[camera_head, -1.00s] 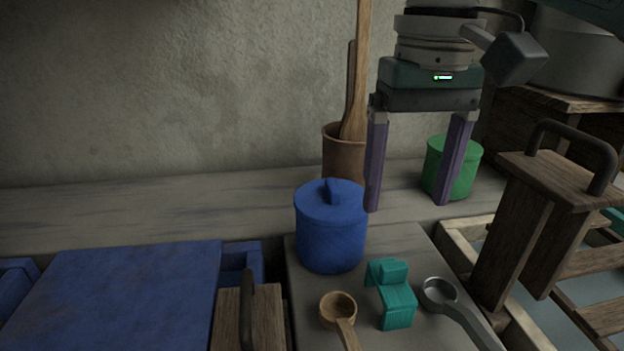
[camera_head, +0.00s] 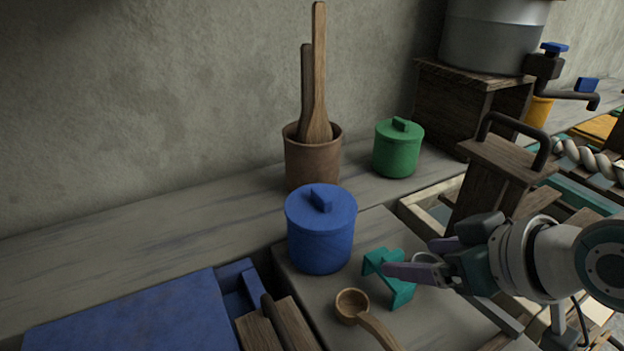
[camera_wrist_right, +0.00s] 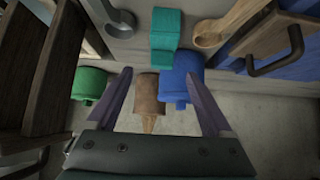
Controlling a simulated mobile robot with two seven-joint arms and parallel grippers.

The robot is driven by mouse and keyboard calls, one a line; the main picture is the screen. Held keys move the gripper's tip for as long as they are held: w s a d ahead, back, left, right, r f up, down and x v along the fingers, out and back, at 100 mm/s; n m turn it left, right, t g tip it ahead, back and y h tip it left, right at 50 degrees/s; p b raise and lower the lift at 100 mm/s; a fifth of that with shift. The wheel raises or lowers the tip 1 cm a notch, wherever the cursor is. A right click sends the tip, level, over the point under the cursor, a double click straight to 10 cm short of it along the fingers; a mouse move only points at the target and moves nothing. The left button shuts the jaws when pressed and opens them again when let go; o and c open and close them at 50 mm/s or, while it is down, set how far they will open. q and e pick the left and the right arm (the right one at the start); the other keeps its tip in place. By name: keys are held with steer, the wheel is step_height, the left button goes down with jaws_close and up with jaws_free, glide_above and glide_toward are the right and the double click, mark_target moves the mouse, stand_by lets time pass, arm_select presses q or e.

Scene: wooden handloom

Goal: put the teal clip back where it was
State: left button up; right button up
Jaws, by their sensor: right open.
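The teal clip (camera_head: 397,280) stands on the grey board (camera_head: 300,290), right of the blue lidded pot (camera_head: 321,235) and behind the wooden scoop (camera_head: 352,303). My right gripper (camera_head: 412,262) comes in from the right, with its purple finger in front of part of the clip in the head view. In the right wrist view the clip (camera_wrist_right: 165,35) lies beyond the spread fingertips (camera_wrist_right: 158,73), with nothing between the fingers that I can see being held. Whether a finger touches the clip cannot be told. My left gripper is not in view.
A green pot (camera_head: 397,150) and a brown crock (camera_head: 312,160) with wooden paddles stand behind. A wooden block with a dark handle (camera_head: 505,165) stands at the right. A blue panel (camera_head: 140,315) is at the lower left.

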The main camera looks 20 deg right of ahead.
mark_target(400, 257)
steer(key=b+x, duration=0.1)
steer(key=x, duration=0.3)
steer(key=shift+w+d+f+b, duration=0.15)
steer(key=shift+f+b, duration=0.1)
steer(key=shift+b, duration=0.1)
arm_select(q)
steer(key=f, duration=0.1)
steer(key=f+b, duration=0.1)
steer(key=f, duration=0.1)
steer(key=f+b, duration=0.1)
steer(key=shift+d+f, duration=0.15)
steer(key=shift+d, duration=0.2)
arm_select(e)
steer(key=x, duration=0.5)
steer(key=shift+a+f, duration=0.1)
steer(key=shift+a, duration=0.15)
steer(key=shift+c, duration=0.3)
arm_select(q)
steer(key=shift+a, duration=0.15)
arm_select(e)
steer(key=c, duration=0.5)
jaws_close()
